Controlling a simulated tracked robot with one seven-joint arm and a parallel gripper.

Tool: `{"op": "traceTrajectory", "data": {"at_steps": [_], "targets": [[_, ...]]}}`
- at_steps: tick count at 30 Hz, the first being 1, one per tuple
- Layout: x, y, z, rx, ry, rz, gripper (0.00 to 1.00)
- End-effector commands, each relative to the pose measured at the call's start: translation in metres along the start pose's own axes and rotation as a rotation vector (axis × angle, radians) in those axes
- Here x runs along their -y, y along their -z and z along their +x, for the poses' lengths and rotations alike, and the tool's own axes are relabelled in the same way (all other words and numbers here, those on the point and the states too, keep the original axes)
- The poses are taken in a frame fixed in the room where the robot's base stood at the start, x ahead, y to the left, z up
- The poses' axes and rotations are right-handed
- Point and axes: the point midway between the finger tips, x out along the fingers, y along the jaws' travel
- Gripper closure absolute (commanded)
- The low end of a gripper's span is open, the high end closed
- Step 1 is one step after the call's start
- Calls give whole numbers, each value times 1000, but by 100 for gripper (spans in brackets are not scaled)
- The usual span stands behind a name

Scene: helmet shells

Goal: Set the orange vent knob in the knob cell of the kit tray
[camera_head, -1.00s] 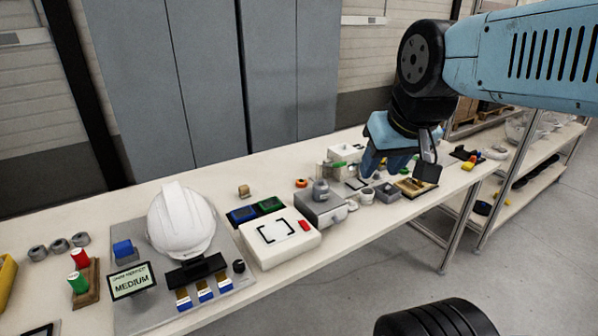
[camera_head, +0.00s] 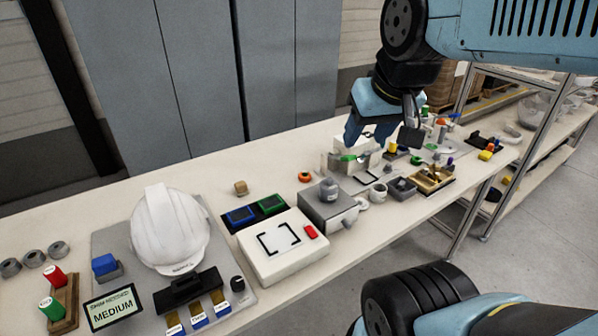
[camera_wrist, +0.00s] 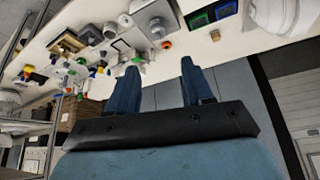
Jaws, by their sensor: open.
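A grey box (camera_head: 328,207) with a knob on top stands in front of the orange knob. A white open box (camera_head: 345,161), a wooden tray (camera_head: 433,187) and several small parts crowd the right. A white helmet (camera_head: 170,232) and a white block (camera_head: 262,262) are left.

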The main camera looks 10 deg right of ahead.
Motion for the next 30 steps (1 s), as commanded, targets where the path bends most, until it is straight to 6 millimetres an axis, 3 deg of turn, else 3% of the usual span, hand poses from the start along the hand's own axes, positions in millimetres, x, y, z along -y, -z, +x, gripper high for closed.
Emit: {"op": "traceTrajectory", "data": {"at_steps": [7,11,21,30], "targets": [[4,28,21,20,-21,-31,25],[4,54,45,37,-35,-64,25],[1,113,124,79,-36,-147,25],[-6,150,208,104,5,-202,25]]}}
